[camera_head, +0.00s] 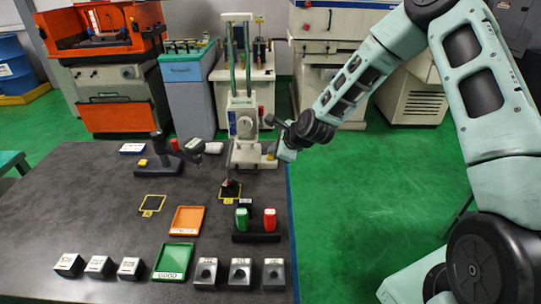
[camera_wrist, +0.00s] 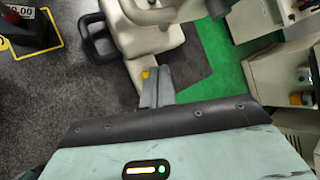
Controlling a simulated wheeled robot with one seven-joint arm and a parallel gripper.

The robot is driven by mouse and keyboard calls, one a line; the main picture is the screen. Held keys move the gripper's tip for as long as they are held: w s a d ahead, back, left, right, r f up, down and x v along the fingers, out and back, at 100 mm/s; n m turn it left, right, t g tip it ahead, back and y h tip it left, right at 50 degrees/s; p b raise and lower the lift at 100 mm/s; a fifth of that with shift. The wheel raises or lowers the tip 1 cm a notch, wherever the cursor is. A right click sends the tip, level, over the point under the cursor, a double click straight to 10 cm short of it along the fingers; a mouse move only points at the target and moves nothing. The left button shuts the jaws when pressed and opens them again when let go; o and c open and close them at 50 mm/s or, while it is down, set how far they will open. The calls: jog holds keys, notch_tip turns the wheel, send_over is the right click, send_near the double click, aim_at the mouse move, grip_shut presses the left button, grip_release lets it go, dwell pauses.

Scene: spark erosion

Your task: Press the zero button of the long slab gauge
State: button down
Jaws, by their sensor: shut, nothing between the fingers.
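Two gauge-like devices stand on the dark table; no name plate is legible, so I cannot tell for sure which is the long slab gauge. One is a cream stand (camera_head: 243,130) with a light base and a loop handle (camera_wrist: 98,38). A small yellow button (camera_wrist: 145,74) shows on it in the wrist view, partly covered by my fingers. The other is a dark stand (camera_head: 160,168) further left, with its own yellow button (camera_head: 143,162) and a tilted display (camera_head: 193,145). My gripper (camera_wrist: 153,85) is shut and empty, its tips at the cream stand's yellow button; contact cannot be told.
A dark block (camera_head: 230,187) sits in a yellow-outlined square near the cream stand. Green and red blocks (camera_head: 256,219), an orange tray (camera_head: 188,220), a green tray (camera_head: 173,262) and several small blocks lie nearer. The table's right edge is close to my gripper; green floor lies beyond.

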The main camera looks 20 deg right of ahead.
jog(key=shift+r+p, duration=2.15)
jog(key=shift+r, duration=0.9)
jog(key=s+a+r+n+g+y+b, duration=0.1)
jog(key=s+a+r+n+g+b, duration=0.15)
jog(key=s+a+n, duration=0.5)
jog(key=s+a+r+n+g+b, duration=0.1)
jog(key=s+a+n+g, duration=0.2)
jog(key=s+a+n, duration=0.5)
jog(key=s+r+n+g+h+b, duration=0.1)
jog(key=s+n, duration=0.6)
jog(key=s, duration=0.5)
jog(key=s+d+r+n+g+h+b, duration=0.1)
jog(key=s+r+n+g+h+b, duration=0.1)
jog(key=s+n, duration=0.6)
jog(key=s, duration=0.5)
jog(key=shift+d, duration=0.3)
